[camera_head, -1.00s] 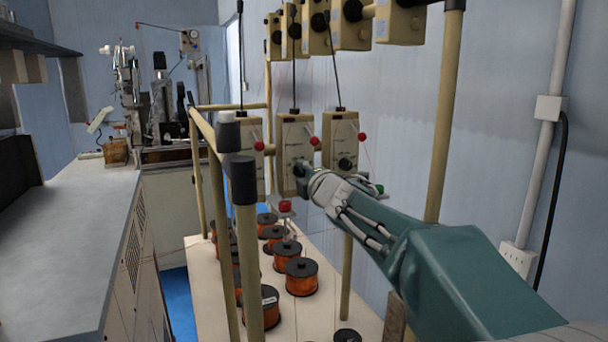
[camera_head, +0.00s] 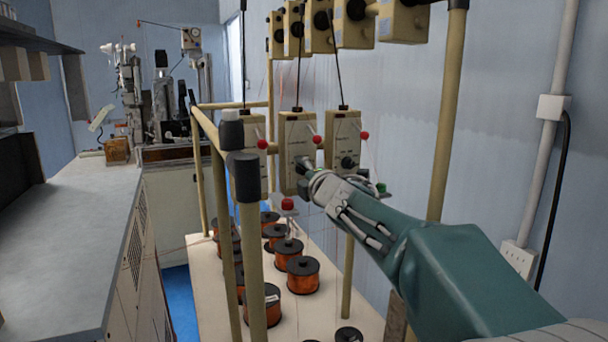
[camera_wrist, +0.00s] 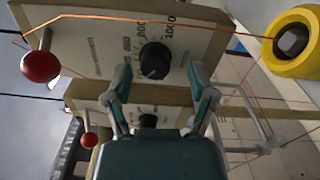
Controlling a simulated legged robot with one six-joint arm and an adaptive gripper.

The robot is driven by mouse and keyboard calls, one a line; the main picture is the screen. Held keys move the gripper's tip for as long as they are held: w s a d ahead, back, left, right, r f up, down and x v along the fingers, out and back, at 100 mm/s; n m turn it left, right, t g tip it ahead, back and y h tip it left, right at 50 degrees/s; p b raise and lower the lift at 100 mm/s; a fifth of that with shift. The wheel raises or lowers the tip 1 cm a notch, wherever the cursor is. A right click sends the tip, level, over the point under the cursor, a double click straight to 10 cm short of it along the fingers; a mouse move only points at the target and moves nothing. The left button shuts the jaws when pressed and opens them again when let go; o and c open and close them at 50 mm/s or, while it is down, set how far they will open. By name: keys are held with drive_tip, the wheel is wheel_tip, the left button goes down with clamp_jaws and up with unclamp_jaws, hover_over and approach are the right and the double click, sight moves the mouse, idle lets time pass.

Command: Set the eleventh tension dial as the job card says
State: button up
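My gripper (camera_head: 308,174) is at the front of the middle cream tension box (camera_head: 298,138) in the lower row. In the wrist view, its two fingers (camera_wrist: 159,76) stand apart on either side of a black dial knob (camera_wrist: 154,60), with a gap on each side. The scale beside the knob shows printed numbers, including 1000, seen turned sideways. I cannot tell whether the fingertips reach around the knob or stop short of it. The gripper covers this dial in the head view. No job card is readable.
Red ball-ended levers (camera_wrist: 40,66) stick out beside the boxes, with thin wires nearby. A yellow ring (camera_wrist: 294,42) is at the wrist view's right. A cream post (camera_head: 250,230) stands left of my arm, above copper spools (camera_head: 303,275). More boxes (camera_head: 354,24) hang above.

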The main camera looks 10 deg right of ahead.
drive_tip(key=shift+d+r, duration=0.1)
drive_tip(key=s+d, duration=0.2)
drive_tip(key=s, duration=0.9)
drive_tip(key=shift+s, duration=0.4)
drive_tip(key=w+a+m, duration=0.1)
drive_tip(key=w+m, duration=1.1)
drive_tip(key=m, duration=0.8)
drive_tip(key=shift+a+r, duration=0.2)
drive_tip(key=shift+a, duration=0.1)
drive_tip(key=shift+s, duration=0.1)
clamp_jaws()
